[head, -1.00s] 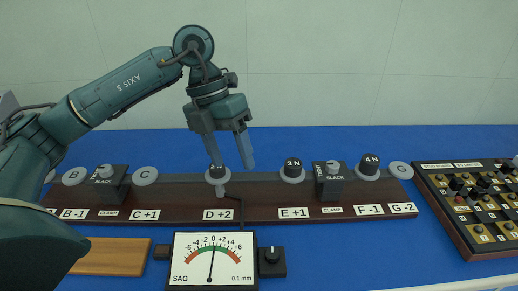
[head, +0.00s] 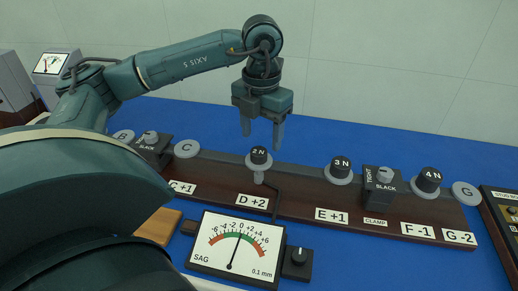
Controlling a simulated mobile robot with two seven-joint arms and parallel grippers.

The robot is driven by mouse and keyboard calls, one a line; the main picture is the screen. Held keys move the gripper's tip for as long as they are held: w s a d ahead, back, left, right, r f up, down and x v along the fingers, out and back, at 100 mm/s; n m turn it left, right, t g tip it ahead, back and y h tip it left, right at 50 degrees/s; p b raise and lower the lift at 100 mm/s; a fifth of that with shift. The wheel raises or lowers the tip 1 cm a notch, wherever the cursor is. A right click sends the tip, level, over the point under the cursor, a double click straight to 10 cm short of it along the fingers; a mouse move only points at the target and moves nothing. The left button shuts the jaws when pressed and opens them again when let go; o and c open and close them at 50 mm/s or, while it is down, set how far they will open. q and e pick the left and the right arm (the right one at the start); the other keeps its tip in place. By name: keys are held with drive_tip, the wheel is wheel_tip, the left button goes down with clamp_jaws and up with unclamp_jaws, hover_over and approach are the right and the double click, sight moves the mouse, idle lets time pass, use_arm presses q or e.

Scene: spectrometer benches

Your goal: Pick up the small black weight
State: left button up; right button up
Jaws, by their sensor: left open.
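Three black weights stand in a row on pale round pads on a dark wooden rail (head: 300,200). The smallest is the 2 N weight (head: 259,156), upright at the D +2 label. The 3 N weight (head: 341,165) stands at E +1 and the larger 4 N weight (head: 429,178) at F -1. My left gripper (head: 262,140) points down with its fingers apart and empty. In the picture its fingertips are just above the 2 N weight; the exact height gap is hard to tell. My right gripper is out of view.
A black clamp block (head: 380,192) stands between 3 N and 4 N. Another clamp block (head: 150,148) is at the left, partly behind my arm. A SAG dial (head: 225,255) with a knob box (head: 295,263) sits in front. The blue bench (head: 340,135) behind the rail is clear.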

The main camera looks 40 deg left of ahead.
sight(259, 151)
use_arm(q)
drive_tip(key=f, duration=0.4)
drive_tip(key=shift+s+a+f, duration=0.1)
drive_tip(key=shift+s, duration=0.15)
drive_tip(key=shift+c, duration=0.4)
drive_tip(key=c, duration=1.1)
